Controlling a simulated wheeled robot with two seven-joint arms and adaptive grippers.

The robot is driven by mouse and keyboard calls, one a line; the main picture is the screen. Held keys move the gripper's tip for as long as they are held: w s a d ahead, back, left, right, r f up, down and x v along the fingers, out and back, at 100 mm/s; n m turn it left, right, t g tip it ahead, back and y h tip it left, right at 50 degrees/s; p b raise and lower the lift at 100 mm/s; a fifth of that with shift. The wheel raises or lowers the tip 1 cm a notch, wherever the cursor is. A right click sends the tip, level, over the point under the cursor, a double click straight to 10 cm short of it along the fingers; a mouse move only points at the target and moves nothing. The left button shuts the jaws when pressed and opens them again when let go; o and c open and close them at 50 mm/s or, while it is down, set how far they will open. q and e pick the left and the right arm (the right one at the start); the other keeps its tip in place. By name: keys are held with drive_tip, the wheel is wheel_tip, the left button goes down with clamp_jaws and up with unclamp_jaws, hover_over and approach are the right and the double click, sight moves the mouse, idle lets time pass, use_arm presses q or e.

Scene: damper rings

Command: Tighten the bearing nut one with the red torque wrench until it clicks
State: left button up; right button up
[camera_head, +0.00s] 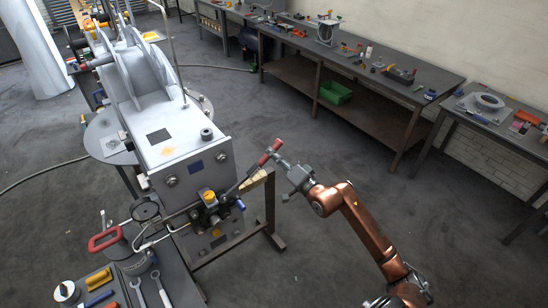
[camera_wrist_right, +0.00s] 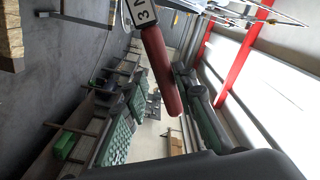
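The red torque wrench (camera_head: 264,160) slants across the front right of the grey machine, its dark shaft running down-left towards a cluster of fittings (camera_head: 210,198). Its red handle fills the middle of the right wrist view (camera_wrist_right: 161,72), with a white label (camera_wrist_right: 143,12) above it. My right gripper (camera_head: 274,154) is at the handle in the head view and overlaps it. Whether its fingers are closed around it I cannot tell. The wrench's head and the bearing nut one are not clearly distinguishable among the fittings. My left gripper is not in view.
The grey machine (camera_head: 175,150) stands on a frame at left. A tool cart (camera_head: 180,285) with spanners and a red-handled device (camera_head: 106,238) is at lower left. Workbenches (camera_head: 385,85) line the wall, with a green bin (camera_head: 335,92) below. The floor between is clear.

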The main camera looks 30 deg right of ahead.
drive_tip(key=r, duration=0.1)
drive_tip(key=a+r+n+p, duration=0.1)
drive_tip(key=a+r+p, duration=0.1)
drive_tip(key=shift+s+r+n, duration=0.1)
drive_tip(key=shift+r+n, duration=0.1)
drive_tip(key=shift+n, duration=0.2)
idle(0.5)
idle(0.6)
clamp_jaws()
drive_tip(key=shift+r, duration=0.1)
